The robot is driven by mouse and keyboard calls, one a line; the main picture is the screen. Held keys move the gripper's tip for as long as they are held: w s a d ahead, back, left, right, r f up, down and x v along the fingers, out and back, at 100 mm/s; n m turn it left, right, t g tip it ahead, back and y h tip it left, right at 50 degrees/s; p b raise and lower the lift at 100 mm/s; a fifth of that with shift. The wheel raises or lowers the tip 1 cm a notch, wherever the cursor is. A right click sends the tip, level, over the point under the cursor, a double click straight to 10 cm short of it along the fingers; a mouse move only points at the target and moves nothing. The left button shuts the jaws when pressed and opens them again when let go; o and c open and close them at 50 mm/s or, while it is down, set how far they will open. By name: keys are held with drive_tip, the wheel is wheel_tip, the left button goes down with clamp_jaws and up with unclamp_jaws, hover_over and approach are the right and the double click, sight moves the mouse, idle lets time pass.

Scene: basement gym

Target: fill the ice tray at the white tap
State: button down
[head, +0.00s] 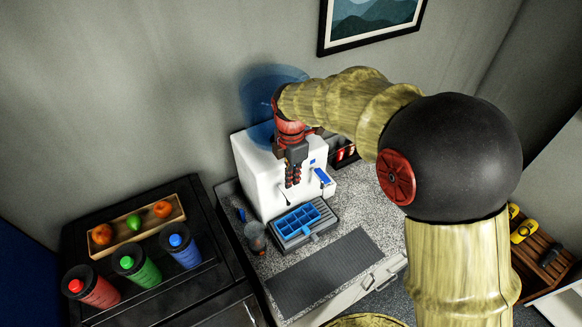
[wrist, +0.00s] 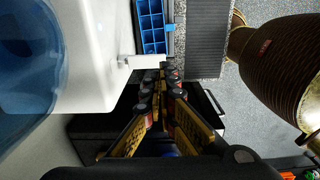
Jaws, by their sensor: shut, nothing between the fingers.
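The blue ice tray (head: 297,222) sits on the grey drip tray (head: 322,226) in front of the white water dispenser (head: 252,176). Its divided cells look empty, and part of it shows at the top of the wrist view (wrist: 152,28). In the wrist view, a white tap (wrist: 140,62) sticks out from the dispenser beside my fingertips; I cannot tell whether they touch. A blue tap (head: 322,176) shows on the dispenser's front right in the head view. My gripper (head: 292,182) points down at the dispenser's front, above the ice tray, shut and empty.
A translucent blue water bottle (head: 258,92) tops the dispenser, behind my wrist. A glass (head: 255,238) stands left of the drip tray. A dark ribbed mat (head: 322,272) lies in front. Left, a black cabinet (head: 205,285) carries several bottles and a wooden fruit tray (head: 120,230).

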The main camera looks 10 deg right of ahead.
sight(291, 198)
wheel_tip(291, 198, down, 6)
drive_tip(key=shift+f+p, duration=0.2)
drive_tip(key=shift+p, duration=0.2)
drive_tip(key=f+b, duration=0.1)
drive_tip(key=t+b, duration=0.1)
drive_tip(key=b, duration=0.1)
drive_tip(key=shift+s+d+f, duration=0.1)
drive_tip(key=shift+s+f, duration=0.15)
drive_tip(key=shift+f, duration=0.15)
drive_tip(key=shift+w+r, duration=0.1)
drive_tip(key=shift+r, duration=0.05)
drive_tip(key=shift+r, duration=0.1)
idle(1.4)
drive_tip(key=shift+r+p, duration=0.45)
drive_tip(key=shift+r, duration=0.4)
